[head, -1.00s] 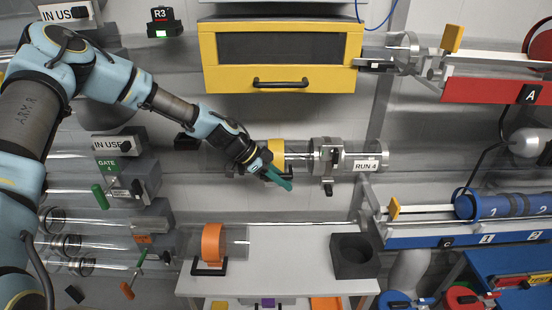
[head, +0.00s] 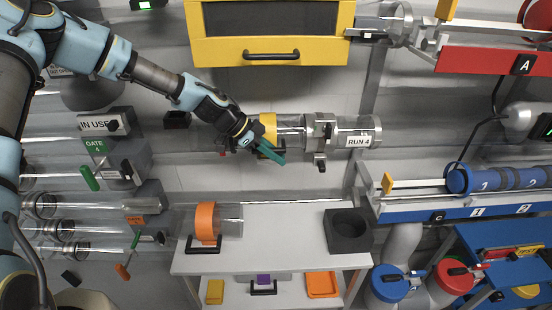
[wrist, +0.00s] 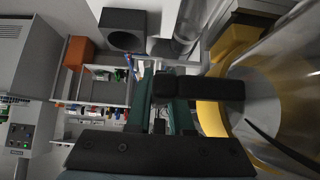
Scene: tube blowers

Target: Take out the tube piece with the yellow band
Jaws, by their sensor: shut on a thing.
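The tube piece with the yellow band (head: 268,127) sits at the left end of the clear run marked RUN 4, in line with a grey metal clamp (head: 320,130). The yellow band also shows large at the right in the wrist view (wrist: 212,118), beside clear tube wall. My gripper (head: 270,154) has green fingers and is just below the band. Its fingers are shut on the piece's black handle (wrist: 205,88), which crosses them in the wrist view. The handle is mostly hidden by the gripper in the head view.
Below is a white bench (head: 275,260) with an orange-banded tube piece (head: 207,222) and a black holder block (head: 348,232). A yellow cabinet (head: 270,48) hangs above. A blue rail (head: 460,208) is at the right. Bench space between piece and block is clear.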

